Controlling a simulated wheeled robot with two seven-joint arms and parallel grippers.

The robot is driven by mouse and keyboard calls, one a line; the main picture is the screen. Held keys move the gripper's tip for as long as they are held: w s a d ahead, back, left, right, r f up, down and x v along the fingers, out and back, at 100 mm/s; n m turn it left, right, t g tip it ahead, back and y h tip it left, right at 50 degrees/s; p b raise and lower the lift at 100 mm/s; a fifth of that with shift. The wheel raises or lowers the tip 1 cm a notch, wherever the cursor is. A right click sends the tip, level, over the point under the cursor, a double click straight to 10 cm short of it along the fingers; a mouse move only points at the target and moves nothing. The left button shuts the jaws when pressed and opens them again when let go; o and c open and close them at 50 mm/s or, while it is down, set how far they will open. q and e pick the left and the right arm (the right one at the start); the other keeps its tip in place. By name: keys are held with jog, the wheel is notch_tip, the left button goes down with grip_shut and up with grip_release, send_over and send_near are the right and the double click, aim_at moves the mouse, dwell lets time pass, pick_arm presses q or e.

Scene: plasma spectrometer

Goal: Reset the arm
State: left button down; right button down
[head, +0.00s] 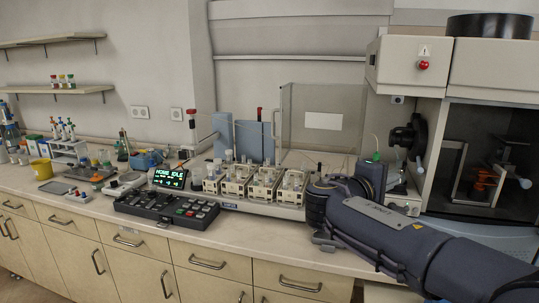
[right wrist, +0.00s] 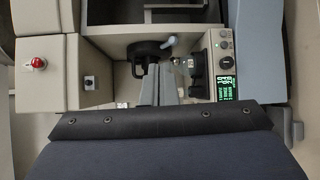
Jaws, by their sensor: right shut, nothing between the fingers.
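My right arm comes in from the lower right of the head view, and its wrist is bent over the front of the bench beside the spectrometer (head: 409,78). In the right wrist view my right gripper (right wrist: 160,82) is shut and empty. In the head view the fingertips are hard to make out around my wrist. My left gripper is not in view.
A tray rack of sample cups (head: 236,181) and an autosampler with a green-lit screen (head: 169,178) stand left of my arm. A black keypad unit (head: 165,208) is in front of them. A red button (head: 423,65) is on the spectrometer. The bench's front edge is fairly clear.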

jog(key=s+d+f+m+g+y, duration=0.25)
jog(key=s+d+f+y, duration=0.2)
jog(key=s+f, duration=0.4)
jog(key=s+d+f+m+g+y, duration=0.1)
jog(key=s+d+f+g+y, duration=0.3)
jog(key=s+f, duration=0.45)
jog(key=s+a+f+m+t+y, duration=0.1)
jog(key=s+a+f+m+y, duration=0.2)
jog(key=s+a, duration=0.4)
jog(key=s+a+f+m+t+y, duration=0.1)
jog(key=s+a+f+m+y, duration=0.2)
jog(key=s+a+y, duration=0.3)
jog(key=s+a+f, duration=0.1)
jog(key=s, duration=0.2)
jog(key=shift+s, duration=0.3)
jog(key=shift+f+m, duration=0.1)
jog(key=shift+m, duration=0.15)
